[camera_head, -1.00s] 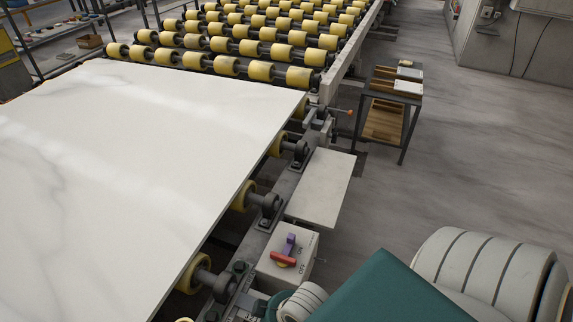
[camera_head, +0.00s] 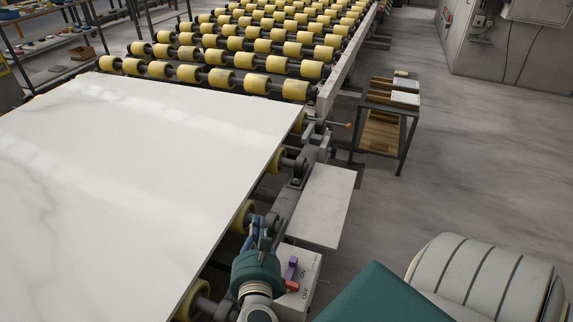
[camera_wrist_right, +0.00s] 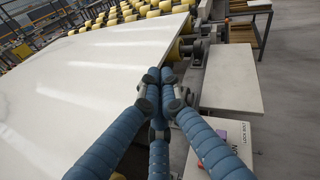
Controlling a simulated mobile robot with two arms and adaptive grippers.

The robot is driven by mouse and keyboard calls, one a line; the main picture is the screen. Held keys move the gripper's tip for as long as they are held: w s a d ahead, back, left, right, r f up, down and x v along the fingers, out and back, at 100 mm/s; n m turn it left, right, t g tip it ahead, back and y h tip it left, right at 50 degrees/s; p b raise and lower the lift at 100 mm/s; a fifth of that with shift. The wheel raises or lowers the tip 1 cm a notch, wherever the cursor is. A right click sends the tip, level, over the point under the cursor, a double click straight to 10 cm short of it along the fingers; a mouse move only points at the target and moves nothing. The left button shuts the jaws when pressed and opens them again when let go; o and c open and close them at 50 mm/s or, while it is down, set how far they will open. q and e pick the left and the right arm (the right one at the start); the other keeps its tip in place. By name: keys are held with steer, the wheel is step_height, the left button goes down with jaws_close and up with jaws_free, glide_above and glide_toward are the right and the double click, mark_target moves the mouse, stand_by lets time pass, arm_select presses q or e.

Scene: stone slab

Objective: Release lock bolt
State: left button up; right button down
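A small metal bolt with an orange knob (camera_head: 347,125) sticks out to the right from the conveyor's side frame, past the slab's far right corner. A switch box (camera_head: 312,272) marked ON and OFF carries a purple piece (camera_head: 292,266) and a red handle (camera_head: 291,285). I cannot tell which piece is the lock bolt. My right gripper (camera_head: 262,222) is over the side frame, left of the box and partly in front of it. In the right wrist view its blue fingers (camera_wrist_right: 160,75) meet at the tips, with nothing seen between them. My left gripper is not in view.
A white stone slab (camera_head: 130,170) lies on yellow rollers (camera_head: 245,60). A flat pale plate (camera_head: 322,205) juts from the frame between the box and the orange knob. A small cart (camera_head: 388,125) stands beyond it. The floor at right is open.

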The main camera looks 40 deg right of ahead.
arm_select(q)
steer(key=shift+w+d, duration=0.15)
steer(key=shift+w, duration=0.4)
arm_select(e)
steer(key=s+a+f+m+g+y, duration=0.1)
steer(key=s+f+m+g+y, duration=0.1)
steer(key=s+f+m+g, duration=0.5)
step_height(320, 180, down, 6)
steer(key=s+g, duration=0.1)
steer(key=s, duration=0.1)
steer(key=shift+s+a, duration=0.35)
steer(key=shift+a, duration=0.05)
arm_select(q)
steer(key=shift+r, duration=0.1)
arm_select(e)
steer(key=shift+d+f, duration=0.1)
steer(key=p, duration=0.2)
glide_toward(293, 269)
steer(key=x, duration=0.4)
steer(key=shift+w+d, duration=0.2)
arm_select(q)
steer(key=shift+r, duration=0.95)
arm_select(e)
steer(key=shift+w+d+f, duration=0.15)
steer(key=shift+d+f, duration=0.15)
steer(key=shift+f, duration=0.2)
